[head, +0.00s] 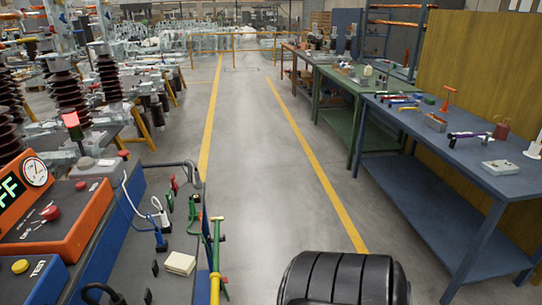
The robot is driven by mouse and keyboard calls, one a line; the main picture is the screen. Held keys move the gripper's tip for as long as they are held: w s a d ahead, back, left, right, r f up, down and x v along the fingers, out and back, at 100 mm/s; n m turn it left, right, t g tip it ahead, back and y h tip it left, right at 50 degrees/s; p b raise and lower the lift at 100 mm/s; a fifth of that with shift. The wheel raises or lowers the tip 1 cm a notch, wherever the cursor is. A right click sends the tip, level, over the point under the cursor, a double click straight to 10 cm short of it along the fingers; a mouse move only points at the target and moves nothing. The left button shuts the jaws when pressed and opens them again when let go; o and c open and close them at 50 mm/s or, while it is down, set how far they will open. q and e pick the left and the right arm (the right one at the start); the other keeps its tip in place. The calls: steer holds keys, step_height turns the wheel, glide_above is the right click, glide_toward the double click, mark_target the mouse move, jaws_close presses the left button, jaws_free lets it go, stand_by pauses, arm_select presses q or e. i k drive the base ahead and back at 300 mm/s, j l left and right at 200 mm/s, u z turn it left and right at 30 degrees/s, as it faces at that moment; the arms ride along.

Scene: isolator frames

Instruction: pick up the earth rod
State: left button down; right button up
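A slim upright green rod (216,245) with a yellow cross-piece at its top and a yellow part low down stands at the right edge of the near-left bench (128,215). It looks like the earth rod, though no label can be read. Its lower end runs toward the bottom of the picture, and I cannot tell how it is held to the bench. Neither of my grippers shows in the head view.
An orange control panel (62,222) with dials and knobs sits on the near-left bench, beside cables and a pale block (180,263). A blue workbench (440,185) with tools stands at right. The grey aisle (258,150) between yellow lines is clear.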

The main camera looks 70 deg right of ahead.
mark_target(215, 277)
steer(key=z, duration=1.65)
steer(key=u, duration=0.35)
steer(key=i+l+u, duration=0.1)
steer(key=u, duration=0.25)
steer(key=l+u, duration=0.15)
steer(key=u, duration=0.2)
steer(key=l+u, duration=0.3)
steer(key=l, duration=0.35)
steer(key=l+u, duration=0.25)
steer(key=l, duration=0.45)
steer(key=l+u, duration=0.3)
steer(key=l, duration=0.4)
steer(key=k+l+u, duration=0.1)
steer(key=l+u, duration=0.15)
steer(key=l, duration=0.4)
